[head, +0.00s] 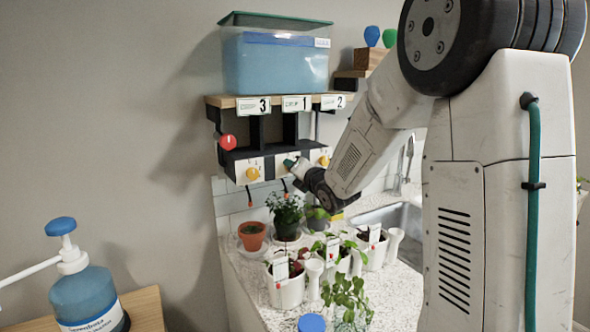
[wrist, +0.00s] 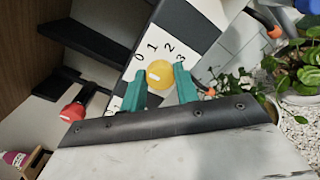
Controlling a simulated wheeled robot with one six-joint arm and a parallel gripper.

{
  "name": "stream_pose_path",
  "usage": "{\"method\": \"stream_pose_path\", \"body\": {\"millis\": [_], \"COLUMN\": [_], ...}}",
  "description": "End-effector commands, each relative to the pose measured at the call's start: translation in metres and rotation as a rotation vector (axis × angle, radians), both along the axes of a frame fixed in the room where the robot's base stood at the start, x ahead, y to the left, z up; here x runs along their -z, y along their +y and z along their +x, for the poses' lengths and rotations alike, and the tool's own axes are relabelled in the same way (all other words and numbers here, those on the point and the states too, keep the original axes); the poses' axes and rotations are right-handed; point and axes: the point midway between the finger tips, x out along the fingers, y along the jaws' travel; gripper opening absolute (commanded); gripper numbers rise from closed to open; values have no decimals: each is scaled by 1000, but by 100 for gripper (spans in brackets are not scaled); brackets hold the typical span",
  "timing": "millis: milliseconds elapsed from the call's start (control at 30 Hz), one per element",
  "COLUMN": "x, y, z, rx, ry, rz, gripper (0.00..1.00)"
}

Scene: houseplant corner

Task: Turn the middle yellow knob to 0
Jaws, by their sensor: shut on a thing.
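The middle yellow knob (wrist: 160,74) shows in the wrist view between the two green fingers of my gripper (head: 291,165). The fingers are shut on it from both sides. In the head view my gripper hides this knob. The left yellow knob (head: 253,173) and the right yellow knob (head: 323,160) are visible on either side.
A red knob (head: 228,141) is at the left end of the shelf unit. Above it stands a blue water tank (head: 275,65). Potted plants (head: 286,290) crowd the counter below my gripper. A blue pump bottle (head: 85,295) stands at the lower left.

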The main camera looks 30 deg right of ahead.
Motion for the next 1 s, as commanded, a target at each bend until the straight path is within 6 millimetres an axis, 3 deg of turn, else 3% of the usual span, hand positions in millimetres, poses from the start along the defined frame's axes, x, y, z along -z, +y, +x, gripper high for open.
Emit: {"method": "stream_pose_path", "body": {"millis": [433, 467, 500, 533, 833, 1000], "x": [3, 3, 3, 2, 1, -1], "y": [0, 0, 0, 0, 0, 0], "z": [-1, -1, -1, -1, -2, -22], "rx": [0, 0, 0, 0, 0, 1], "ry": [6, 6, 6, 6, 2, 2], "rz": [-10, -10, -10, -10, -9, -10], "gripper": [8, 36, 47, 52, 52, 52]}}
